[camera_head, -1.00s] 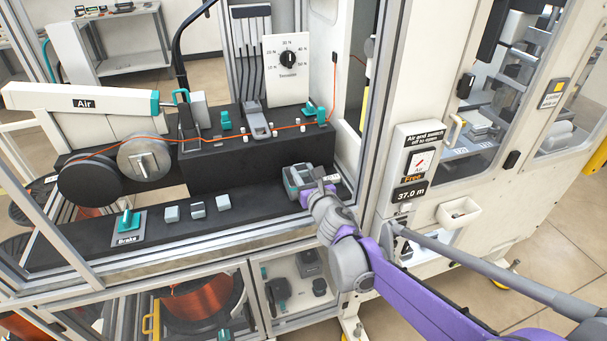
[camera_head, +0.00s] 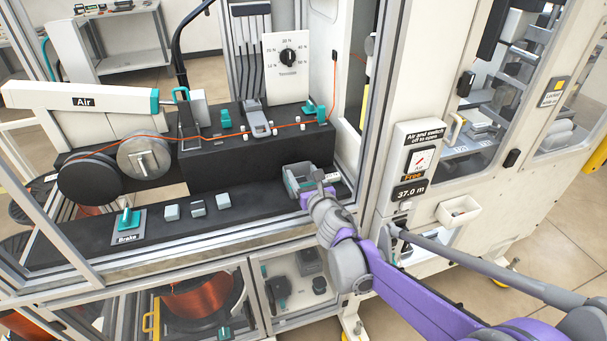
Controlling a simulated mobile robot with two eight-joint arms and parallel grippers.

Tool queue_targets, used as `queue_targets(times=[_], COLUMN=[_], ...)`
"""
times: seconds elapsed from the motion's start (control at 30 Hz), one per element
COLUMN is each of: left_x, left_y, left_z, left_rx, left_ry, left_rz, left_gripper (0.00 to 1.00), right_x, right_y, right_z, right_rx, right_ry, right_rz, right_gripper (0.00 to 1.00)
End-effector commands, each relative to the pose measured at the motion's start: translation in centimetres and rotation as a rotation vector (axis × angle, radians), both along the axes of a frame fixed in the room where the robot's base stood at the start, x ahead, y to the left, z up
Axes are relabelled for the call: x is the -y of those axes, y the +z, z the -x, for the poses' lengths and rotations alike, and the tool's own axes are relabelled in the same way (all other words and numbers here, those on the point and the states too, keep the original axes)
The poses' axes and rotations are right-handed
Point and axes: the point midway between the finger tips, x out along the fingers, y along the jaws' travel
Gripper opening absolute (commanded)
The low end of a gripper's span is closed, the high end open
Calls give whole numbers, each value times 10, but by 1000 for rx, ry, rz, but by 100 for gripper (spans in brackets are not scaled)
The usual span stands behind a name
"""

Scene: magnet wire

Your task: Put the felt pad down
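My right gripper (camera_head: 312,187) reaches in from the right, over the right end of the black ledge (camera_head: 262,207). It is at a small grey and teal tray (camera_head: 294,172), at the tray's front right edge. The fingers are small and partly hidden by the wrist, so whether they are open or hold anything cannot be told. No felt pad can be clearly made out. My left gripper is not in view.
A teal brake lever (camera_head: 127,219) stands left on the ledge. An orange wire (camera_head: 240,132) runs above from the grey wheels (camera_head: 145,158). A frame post (camera_head: 374,110) stands just right of my gripper. The ledge between blocks and tray is clear.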

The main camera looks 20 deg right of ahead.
Motion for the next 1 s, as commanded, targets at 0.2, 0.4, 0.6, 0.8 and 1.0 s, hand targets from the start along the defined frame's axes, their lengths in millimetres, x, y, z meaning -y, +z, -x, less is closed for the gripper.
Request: queue_targets(times=[0.2, 0.4, 0.6, 0.8, 1.0], left_x=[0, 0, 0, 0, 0], left_y=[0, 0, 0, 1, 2], left_z=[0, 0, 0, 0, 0], left_rx=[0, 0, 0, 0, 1], left_ry=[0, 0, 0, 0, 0], left_rz=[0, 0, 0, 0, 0], left_gripper=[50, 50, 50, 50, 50], right_x=[0, 1, 2, 3, 4], right_y=[2, 15, 21, 26, 30], right_z=[0, 15, 59, 95, 115], right_rx=[0, 0, 0, 0, 0], right_ry=[0, -1, -1, 0, 0], right_rz=[0, 0, 1, 1, 1], right_gripper=[71, 71, 71, 71, 71])
